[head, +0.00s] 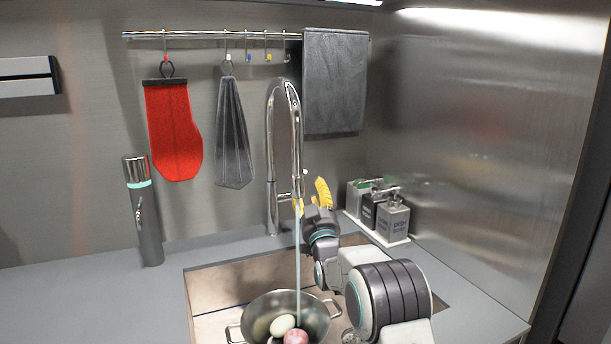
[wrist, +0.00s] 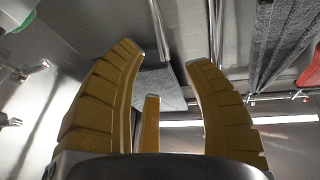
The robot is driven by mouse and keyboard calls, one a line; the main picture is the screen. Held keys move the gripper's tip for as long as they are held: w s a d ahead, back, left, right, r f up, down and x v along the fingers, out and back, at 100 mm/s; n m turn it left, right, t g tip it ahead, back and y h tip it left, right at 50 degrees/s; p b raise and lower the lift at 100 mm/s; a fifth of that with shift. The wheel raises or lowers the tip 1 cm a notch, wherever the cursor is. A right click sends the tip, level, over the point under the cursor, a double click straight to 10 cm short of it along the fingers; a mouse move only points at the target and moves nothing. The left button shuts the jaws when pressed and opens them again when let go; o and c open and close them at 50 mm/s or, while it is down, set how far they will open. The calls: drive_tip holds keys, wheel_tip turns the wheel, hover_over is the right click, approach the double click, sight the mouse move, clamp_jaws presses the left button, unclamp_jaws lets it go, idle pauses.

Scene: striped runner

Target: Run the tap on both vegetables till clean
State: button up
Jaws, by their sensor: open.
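The chrome tap (head: 271,150) arches over the sink, and a pale stream of water (head: 298,255) falls from it into a metal pot (head: 258,306) in the basin. Two vegetables lie in the pot: a whitish round one (head: 282,325) and a pink-and-white one (head: 296,338), cut off by the picture's lower edge. The stream comes down at them; whether they are clean I cannot tell. My gripper (head: 313,185) is just right of the tap. In the wrist view my gripper (wrist: 166,56) has its yellow fingers spread, with nothing held between them.
Dispensers (head: 392,218) stand on a white tray right of the sink. A dark bottle (head: 145,215) stands on the left counter. A red mitt (head: 173,130), a grey cloth (head: 232,135) and a grey towel (head: 335,85) hang from a rail. The left counter is mostly free.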

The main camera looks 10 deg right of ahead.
drive_tip(key=shift+m, duration=0.3)
drive_tip(key=shift+p+x, duration=1.1)
drive_tip(key=shift+x, duration=2.45)
drive_tip(key=shift+o, duration=0.2)
drive_tip(key=shift+w, duration=0.1)
clamp_jaws()
